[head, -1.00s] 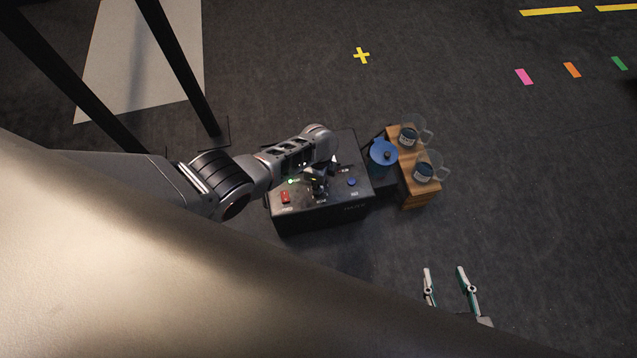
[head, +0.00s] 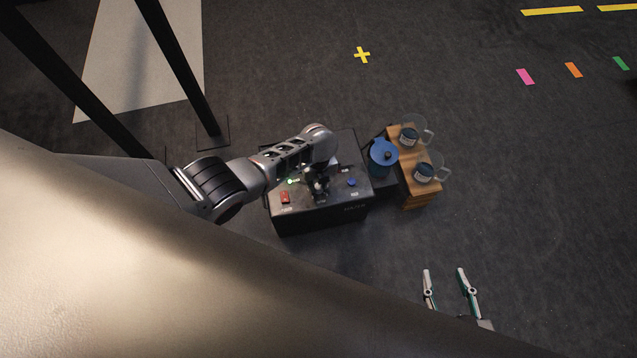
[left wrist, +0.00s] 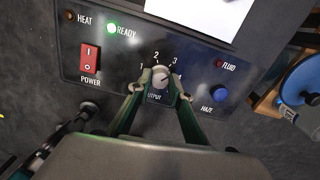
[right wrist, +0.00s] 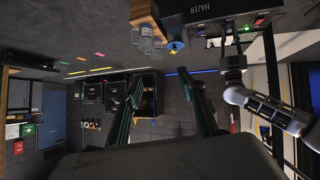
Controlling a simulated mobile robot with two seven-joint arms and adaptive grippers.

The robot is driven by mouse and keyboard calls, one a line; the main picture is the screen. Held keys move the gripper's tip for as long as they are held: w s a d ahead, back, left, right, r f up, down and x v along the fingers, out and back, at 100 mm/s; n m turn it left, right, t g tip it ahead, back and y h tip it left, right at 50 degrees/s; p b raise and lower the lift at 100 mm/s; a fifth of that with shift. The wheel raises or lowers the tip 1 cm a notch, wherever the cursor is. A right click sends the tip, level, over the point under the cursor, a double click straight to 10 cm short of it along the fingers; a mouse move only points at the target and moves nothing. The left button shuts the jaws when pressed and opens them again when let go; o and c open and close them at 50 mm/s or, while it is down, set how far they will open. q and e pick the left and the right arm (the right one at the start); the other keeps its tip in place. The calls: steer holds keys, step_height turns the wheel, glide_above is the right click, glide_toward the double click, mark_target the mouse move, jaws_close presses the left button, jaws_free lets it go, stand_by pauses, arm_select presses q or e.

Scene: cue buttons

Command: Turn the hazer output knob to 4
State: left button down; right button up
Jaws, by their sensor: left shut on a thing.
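The hazer (head: 295,222) is a dark box below my left arm in the head view. Its output knob (left wrist: 160,77) is small and pale, with the numbers 1 to 4 around it, in the left wrist view. My left gripper (left wrist: 160,92) is shut on the knob, one fingertip on each side. I cannot tell surely which number the knob points to. In the head view my left gripper (head: 318,188) hides the knob. My right gripper (head: 444,270) is open and empty, away from the hazer; it also shows in the right wrist view (right wrist: 168,82).
A red power switch (left wrist: 90,58) and lit green ready light (left wrist: 112,28) lie left of the knob. A blue haze button (left wrist: 221,94) lies right. A blue-lidded container (head: 383,153) and wooden crate (head: 418,199) with clear jugs stand beside the hazer. Dark stand legs (head: 180,70) rise at upper left.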

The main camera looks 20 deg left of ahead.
arm_select(q)
steer(key=m, duration=0.5)
steer(key=shift+s+f, duration=0.15)
steer(key=shift+s, duration=0.05)
steer(key=shift+m+b, duration=0.35)
steer(key=shift+m, duration=0.85)
arm_select(e)
steer(key=shift+w+a+r, duration=0.1)
steer(key=shift+a, duration=0.05)
arm_select(q)
steer(key=shift+m, duration=0.4)
steer(key=c, duration=1.8)
jaws_free()
steer(key=shift+w, duration=0.1)
arm_select(e)
steer(key=shift+f, duration=0.2)
